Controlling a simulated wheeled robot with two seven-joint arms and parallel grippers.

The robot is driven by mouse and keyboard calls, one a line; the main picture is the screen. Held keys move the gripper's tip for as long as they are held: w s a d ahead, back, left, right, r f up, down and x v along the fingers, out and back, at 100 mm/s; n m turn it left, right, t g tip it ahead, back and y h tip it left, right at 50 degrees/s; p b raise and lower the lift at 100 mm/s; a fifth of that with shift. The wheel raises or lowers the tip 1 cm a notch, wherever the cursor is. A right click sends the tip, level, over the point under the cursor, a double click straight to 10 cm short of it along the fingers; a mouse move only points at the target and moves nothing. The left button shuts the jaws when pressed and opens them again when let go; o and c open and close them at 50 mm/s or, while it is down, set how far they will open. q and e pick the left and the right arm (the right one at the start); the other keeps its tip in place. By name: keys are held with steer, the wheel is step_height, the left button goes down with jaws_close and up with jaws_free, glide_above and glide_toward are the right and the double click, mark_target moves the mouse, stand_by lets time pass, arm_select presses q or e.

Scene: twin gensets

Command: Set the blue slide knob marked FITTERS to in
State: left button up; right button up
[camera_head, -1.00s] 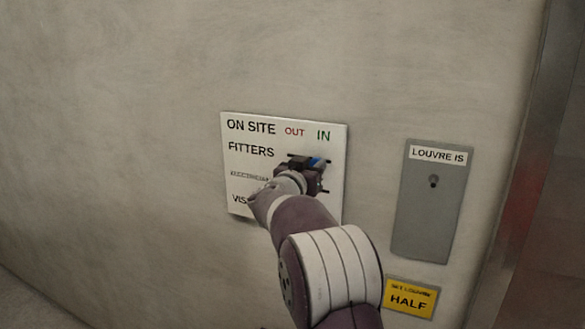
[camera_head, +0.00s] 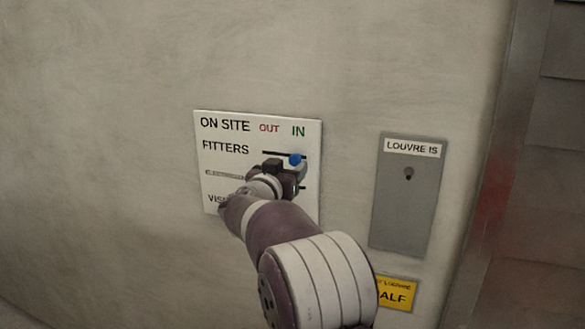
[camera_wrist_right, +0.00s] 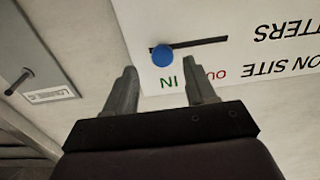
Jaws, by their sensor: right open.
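The white ON SITE board (camera_head: 225,180) is on the wall. Its FITTERS row has a blue round knob (camera_head: 295,159) on a dark horizontal slot, below the green IN label and near the slot's right end. The knob also shows in the right wrist view (camera_wrist_right: 162,56), upside down, at the IN end of the slot. My right gripper (camera_head: 286,167) is open, just below and in front of the knob. My left gripper is not in view.
My right arm hides part of the lower rows of the board. A grey LOUVRE IS panel (camera_head: 397,215) with a small dark toggle is to the right, with a yellow plate (camera_head: 397,294) below it. A metal door edge (camera_head: 485,190) stands further right.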

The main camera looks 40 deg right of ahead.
steer(key=b+v, duration=0.1)
steer(key=v, duration=0.8)
steer(key=shift+s+b, duration=0.2)
steer(key=shift+b, duration=0.15)
steer(key=shift+a, duration=0.15)
